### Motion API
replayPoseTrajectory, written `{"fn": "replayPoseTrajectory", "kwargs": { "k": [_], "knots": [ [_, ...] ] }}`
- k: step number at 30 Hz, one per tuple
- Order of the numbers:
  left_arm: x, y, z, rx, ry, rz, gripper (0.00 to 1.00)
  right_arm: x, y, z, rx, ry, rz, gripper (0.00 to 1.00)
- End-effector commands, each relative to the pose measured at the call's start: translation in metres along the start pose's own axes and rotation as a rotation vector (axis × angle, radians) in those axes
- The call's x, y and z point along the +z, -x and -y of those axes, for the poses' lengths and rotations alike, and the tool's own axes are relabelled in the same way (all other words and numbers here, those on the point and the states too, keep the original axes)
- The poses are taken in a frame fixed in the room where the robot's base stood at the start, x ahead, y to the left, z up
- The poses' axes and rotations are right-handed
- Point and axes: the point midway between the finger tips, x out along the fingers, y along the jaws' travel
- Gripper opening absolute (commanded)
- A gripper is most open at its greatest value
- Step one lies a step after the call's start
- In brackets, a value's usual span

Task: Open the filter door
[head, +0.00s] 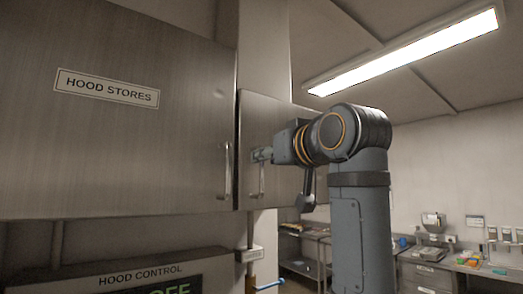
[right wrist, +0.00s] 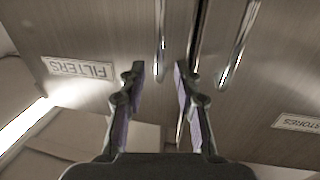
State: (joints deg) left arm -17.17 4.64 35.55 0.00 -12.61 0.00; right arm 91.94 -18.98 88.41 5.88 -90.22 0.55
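The filter door (head: 268,112) is the narrower steel cabinet door right of the large one, and it looks shut. My arm covers much of it in the head view. Its FILTERS label (right wrist: 78,68) appears upside down in the right wrist view. Its upright bar handle (head: 262,181) hangs below my gripper in the head view; in the wrist view this handle (right wrist: 160,42) lies between the fingers' lines, beyond the tips. My right gripper (head: 262,154) is open and empty in front of the door, as the wrist view confirms (right wrist: 159,76). My left gripper is out of view.
The HOOD STORES door (head: 120,140) is shut at left; its handle (head: 227,170) is close beside the filter handle. A HOOD CONTROL panel (head: 140,275) sits below. A counter (head: 430,272) with equipment stands far right. A ceiling lamp (head: 405,52) hangs above.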

Motion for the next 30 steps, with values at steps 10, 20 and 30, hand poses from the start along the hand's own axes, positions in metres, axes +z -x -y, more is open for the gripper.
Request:
{"fn": "replayPoseTrajectory", "kwargs": {
  "k": [10,20,30],
  "knots": [
    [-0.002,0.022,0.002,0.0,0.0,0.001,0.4,-0.001,-0.039,0.0,0.0,0.0,0.0,0.33],
    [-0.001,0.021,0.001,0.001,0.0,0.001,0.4,0.0,-0.04,0.0,0.001,0.001,-0.001,0.19],
    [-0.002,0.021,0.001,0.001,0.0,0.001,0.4,0.0,-0.04,-0.001,0.001,0.0,-0.001,0.0]
  ]
}}
